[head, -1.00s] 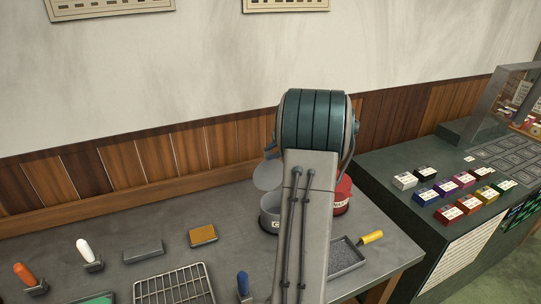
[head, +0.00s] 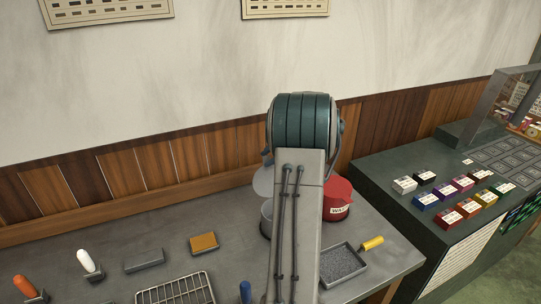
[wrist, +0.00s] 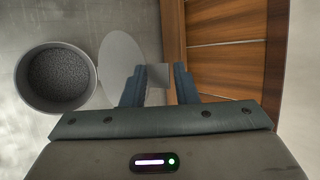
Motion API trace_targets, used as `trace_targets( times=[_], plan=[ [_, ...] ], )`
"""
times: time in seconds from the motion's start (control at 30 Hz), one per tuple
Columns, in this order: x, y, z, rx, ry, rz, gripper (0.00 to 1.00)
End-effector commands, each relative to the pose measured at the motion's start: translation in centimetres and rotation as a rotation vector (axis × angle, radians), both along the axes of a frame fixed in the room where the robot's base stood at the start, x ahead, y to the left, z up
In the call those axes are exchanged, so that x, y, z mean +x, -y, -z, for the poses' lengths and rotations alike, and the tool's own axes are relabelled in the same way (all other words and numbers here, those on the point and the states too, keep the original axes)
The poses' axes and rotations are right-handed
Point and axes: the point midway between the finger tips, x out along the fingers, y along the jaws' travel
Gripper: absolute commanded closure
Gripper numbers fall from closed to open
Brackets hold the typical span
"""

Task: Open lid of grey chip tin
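The grey tin (head: 266,222) stands on the bench, partly hidden behind my arm in the head view. In the wrist view the tin (wrist: 58,78) is uncovered, with dark grainy contents showing. Its pale round lid (wrist: 120,62) stands swung up from the rim on the side toward the wall; it also shows in the head view (head: 262,182). My gripper (wrist: 158,78) is beyond the lid, on the wall side. Its two blue fingers are apart. A small grey square piece shows between them; I cannot tell whether it belongs to the lid or is touched.
A red tin (head: 337,197) stands right of my arm. A grey tray (head: 343,262) with a yellow-handled tool (head: 372,243) lies in front of it. A wire rack (head: 175,289) and an orange-topped block (head: 203,242) lie to the left. The wood-panelled wall (wrist: 225,65) is close behind my gripper.

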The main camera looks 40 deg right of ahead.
Motion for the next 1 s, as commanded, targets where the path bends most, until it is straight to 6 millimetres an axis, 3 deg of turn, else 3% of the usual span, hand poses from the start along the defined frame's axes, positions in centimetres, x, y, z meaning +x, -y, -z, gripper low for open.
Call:
trace_targets(
  times=[0.57,1.0],
  plan=[
    [-0.7,0.6,-1.0,-0.004,0.008,0.007,0.75],
    [-6.6,2.5,-7.8,-0.004,0.006,0.006,0.75]
  ],
)
